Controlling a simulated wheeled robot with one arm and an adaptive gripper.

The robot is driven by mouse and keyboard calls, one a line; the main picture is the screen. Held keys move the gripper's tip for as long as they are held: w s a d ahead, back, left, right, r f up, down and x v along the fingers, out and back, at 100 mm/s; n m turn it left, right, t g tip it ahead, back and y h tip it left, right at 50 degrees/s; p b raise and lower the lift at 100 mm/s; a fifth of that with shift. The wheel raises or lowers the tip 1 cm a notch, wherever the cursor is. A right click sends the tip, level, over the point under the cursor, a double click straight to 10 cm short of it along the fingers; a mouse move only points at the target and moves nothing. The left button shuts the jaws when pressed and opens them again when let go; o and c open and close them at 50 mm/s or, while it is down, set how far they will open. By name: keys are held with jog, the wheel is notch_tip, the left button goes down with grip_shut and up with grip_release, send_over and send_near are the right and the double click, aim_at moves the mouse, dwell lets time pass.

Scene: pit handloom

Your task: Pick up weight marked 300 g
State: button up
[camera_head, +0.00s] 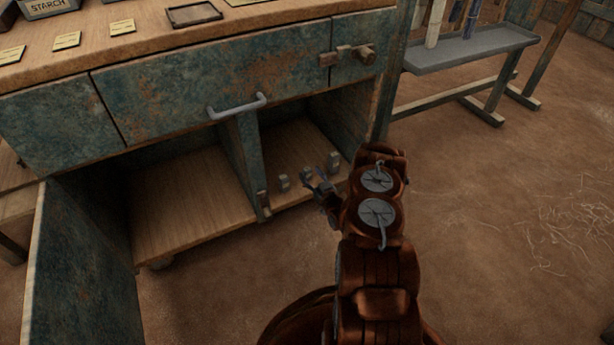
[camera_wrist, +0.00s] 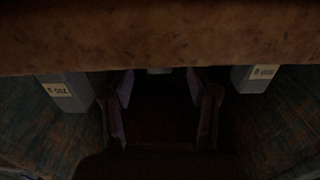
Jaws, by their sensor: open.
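Three small grey weights stand in a row on the floor of the cabinet's right lower compartment: a left one (camera_head: 284,183), a middle one (camera_head: 307,174) and a right one (camera_head: 334,162). My gripper (camera_head: 320,187) reaches in at the middle weight. In the wrist view my gripper (camera_wrist: 160,92) is open, with a grey block edge (camera_wrist: 160,71) between and beyond its fingers, mostly hidden. A labelled weight (camera_wrist: 66,92) stands outside the left finger, another (camera_wrist: 255,78) outside the right. Their markings are too small and dark to read surely; I cannot tell which weight is 300 g.
The cabinet's divider (camera_head: 240,165) stands close left of the weights; the left compartment (camera_head: 185,200) is empty, its door (camera_head: 80,265) swung open. A drawer handle (camera_head: 237,106) juts out above. A brown band covers the top of the wrist view.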

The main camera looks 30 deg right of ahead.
aim_at(309, 172)
jog(key=shift+w+f+b, duration=0.2)
jog(key=shift+w+b, duration=0.4)
jog(key=shift+w, duration=0.6)
jog(key=shift+w+d+r, duration=0.1)
jog(key=shift+w+r, duration=0.05)
jog(key=shift+w, duration=0.3)
jog(key=shift+c, duration=0.2)
grip_shut()
